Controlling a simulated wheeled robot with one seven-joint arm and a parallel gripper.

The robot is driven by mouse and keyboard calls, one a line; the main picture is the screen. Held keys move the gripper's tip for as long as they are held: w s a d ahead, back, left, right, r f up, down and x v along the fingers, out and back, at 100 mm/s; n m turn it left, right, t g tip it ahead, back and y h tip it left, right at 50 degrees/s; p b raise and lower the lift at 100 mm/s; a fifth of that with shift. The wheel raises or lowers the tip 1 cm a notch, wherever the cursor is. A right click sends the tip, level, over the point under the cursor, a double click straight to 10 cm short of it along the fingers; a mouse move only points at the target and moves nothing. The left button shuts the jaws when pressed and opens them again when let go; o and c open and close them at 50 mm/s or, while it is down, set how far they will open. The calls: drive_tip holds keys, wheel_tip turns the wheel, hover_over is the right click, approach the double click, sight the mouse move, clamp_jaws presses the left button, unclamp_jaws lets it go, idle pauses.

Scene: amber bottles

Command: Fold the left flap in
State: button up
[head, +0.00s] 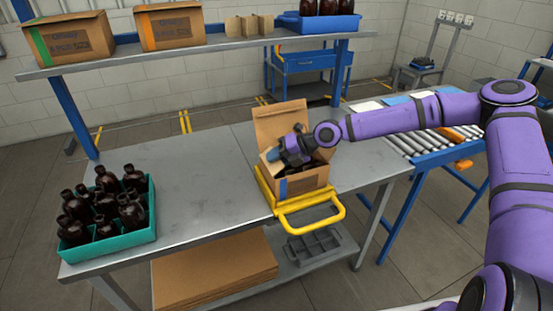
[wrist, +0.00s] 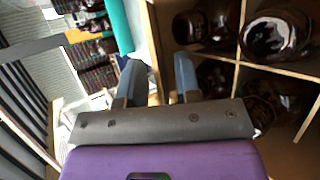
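An open cardboard carton (head: 303,182) stands on a yellow-handled holder (head: 312,205) at the table's right end. Its back flap (head: 279,122) stands up. My gripper (head: 272,154) is at the carton's left side, just above its opening, and partly hides the left flap. In the wrist view my gripper (wrist: 158,72) is open, its two blue-grey fingers apart. A thin tan cardboard edge (wrist: 153,45) runs between them; I cannot tell whether it is wall or flap, or whether a finger touches it. Dark amber bottles (wrist: 275,36) sit in the carton's divided cells.
A teal crate (head: 110,239) of amber bottles stands at the table's left end. The table middle (head: 190,180) is clear. A shelf (head: 200,50) with closed cartons runs behind. A roller conveyor (head: 420,140) is at the right.

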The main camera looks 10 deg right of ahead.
drive_tip(key=shift+d, duration=0.1)
drive_tip(key=v, duration=1)
drive_tip(key=shift+d+r, duration=0.25)
